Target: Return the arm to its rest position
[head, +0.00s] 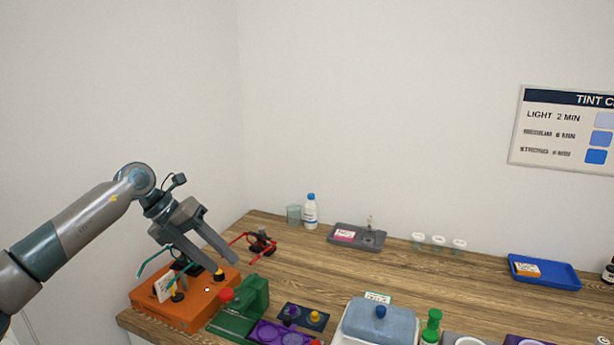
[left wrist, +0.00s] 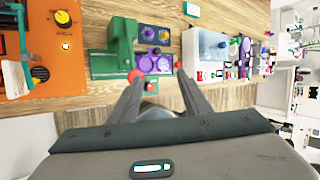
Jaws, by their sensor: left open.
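My left arm (head: 75,228) reaches in from the left in the head view. My left gripper (head: 224,267) is open, with its two fingers spread and pointing down to the right above the orange box (head: 180,310). In the left wrist view, the gripper (left wrist: 158,72) shows nothing between its fingers. Beyond its fingertips are the green device (left wrist: 122,45) and a purple tray (left wrist: 155,63). The height of the fingers above these is hard to tell. My right gripper is in neither view.
The wooden table (head: 290,265) holds a red-armed stand (head: 262,243), a white bottle (head: 310,211), a grey tray (head: 345,241) and a blue tray (head: 560,276). A blue-lidded box (head: 380,325) stands at the front. The air above the table's middle is free.

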